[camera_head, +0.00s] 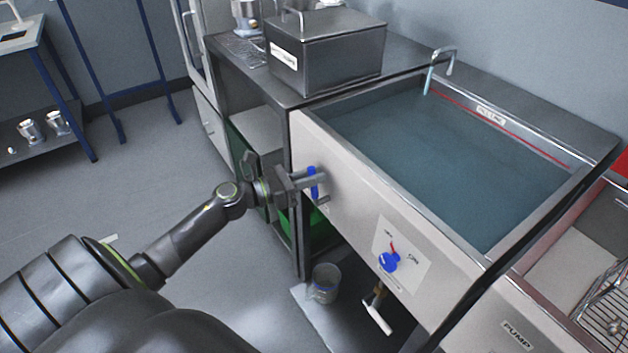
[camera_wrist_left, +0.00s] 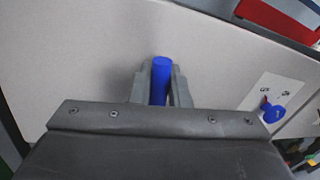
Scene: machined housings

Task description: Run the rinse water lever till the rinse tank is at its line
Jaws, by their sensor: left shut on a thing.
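The rinse tank (camera_head: 350,172) is a large steel basin with a pale front panel, holding blue-grey water (camera_head: 440,160). A red line (camera_head: 510,137) runs along its far inner wall. The water surface stands close below it; the exact gap is hard to tell. A pale blue stream falls from the spout (camera_head: 449,66) into the tank. My left gripper (camera_head: 309,182) is shut on the blue rinse water lever (camera_head: 313,187) on the front panel. In the left wrist view the lever (camera_wrist_left: 160,82) stands upright between the fingers (camera_wrist_left: 160,92). My right gripper is not in view.
A blue knob (camera_head: 388,262) with a dial plate is right of the lever. A lidded steel box (camera_head: 327,52) stands on the counter behind. A clear container (camera_head: 325,282) is on the floor below. A second basin with a rack (camera_head: 606,300) is at right.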

